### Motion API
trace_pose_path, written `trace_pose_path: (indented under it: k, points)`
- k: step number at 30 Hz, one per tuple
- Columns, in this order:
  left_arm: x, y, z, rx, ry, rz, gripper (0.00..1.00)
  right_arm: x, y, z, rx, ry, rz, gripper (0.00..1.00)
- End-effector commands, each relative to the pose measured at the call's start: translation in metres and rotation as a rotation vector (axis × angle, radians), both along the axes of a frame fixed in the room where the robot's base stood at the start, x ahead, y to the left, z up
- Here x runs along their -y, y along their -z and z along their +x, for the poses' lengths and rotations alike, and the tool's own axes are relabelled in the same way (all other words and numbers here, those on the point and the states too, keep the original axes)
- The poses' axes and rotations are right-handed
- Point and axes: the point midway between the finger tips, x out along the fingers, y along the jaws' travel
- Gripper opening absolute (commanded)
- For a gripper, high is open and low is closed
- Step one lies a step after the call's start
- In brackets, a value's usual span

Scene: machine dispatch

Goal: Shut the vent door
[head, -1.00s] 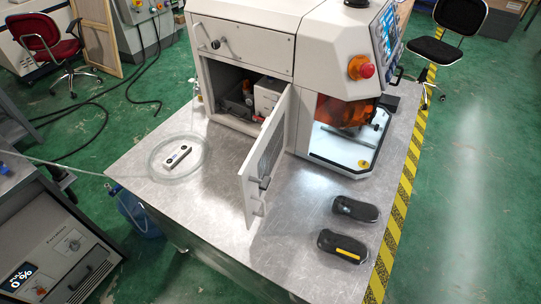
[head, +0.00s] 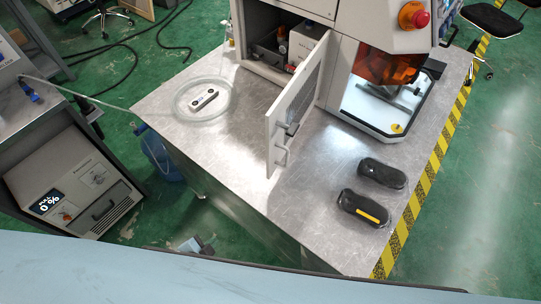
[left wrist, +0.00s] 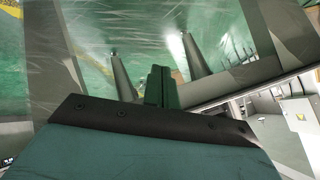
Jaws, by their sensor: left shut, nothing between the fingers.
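The vent door (head: 297,105) is a white panel with a dark grille and a handle (head: 282,156). It stands open, swung out from the white machine (head: 390,22) over the metal table. Behind it the machine's compartment (head: 262,55) is open, with small parts inside. My right gripper is not in view.
On the table (head: 230,160) lie a coiled clear hose (head: 178,104) around a small white device (head: 201,100), and two dark handheld items (head: 382,173) (head: 363,207) right of the door. A grey cabinet (head: 75,185) stands at left. The table in front of the door is clear.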

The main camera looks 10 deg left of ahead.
Motion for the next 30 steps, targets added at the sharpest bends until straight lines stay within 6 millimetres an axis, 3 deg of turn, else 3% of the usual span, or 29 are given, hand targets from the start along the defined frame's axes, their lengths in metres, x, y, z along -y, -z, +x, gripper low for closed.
trace_pose_path:
  k: [1,3,6,12,15,18,23,30]
  points:
    - [0.010,-0.018,0.024,0.106,0.083,0.026,0.00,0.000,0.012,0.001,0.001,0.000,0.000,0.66]
    - [0.027,-0.054,0.050,0.255,0.204,0.074,0.00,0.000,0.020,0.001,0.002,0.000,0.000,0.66]
    - [0.054,-0.108,0.076,0.464,0.365,0.149,0.00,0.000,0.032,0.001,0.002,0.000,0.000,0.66]
    - [0.100,-0.208,0.088,0.828,0.627,0.318,0.00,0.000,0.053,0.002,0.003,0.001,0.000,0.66]
    - [0.115,-0.242,0.084,0.947,0.706,0.385,0.00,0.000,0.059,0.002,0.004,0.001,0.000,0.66]
    - [0.123,-0.262,0.079,1.017,0.751,0.429,0.00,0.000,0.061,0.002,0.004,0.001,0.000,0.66]
    - [0.130,-0.273,0.081,1.051,0.771,0.451,0.00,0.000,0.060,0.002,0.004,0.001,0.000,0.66]
    - [0.155,-0.275,0.112,1.051,0.767,0.449,0.00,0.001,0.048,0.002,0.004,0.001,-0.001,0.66]
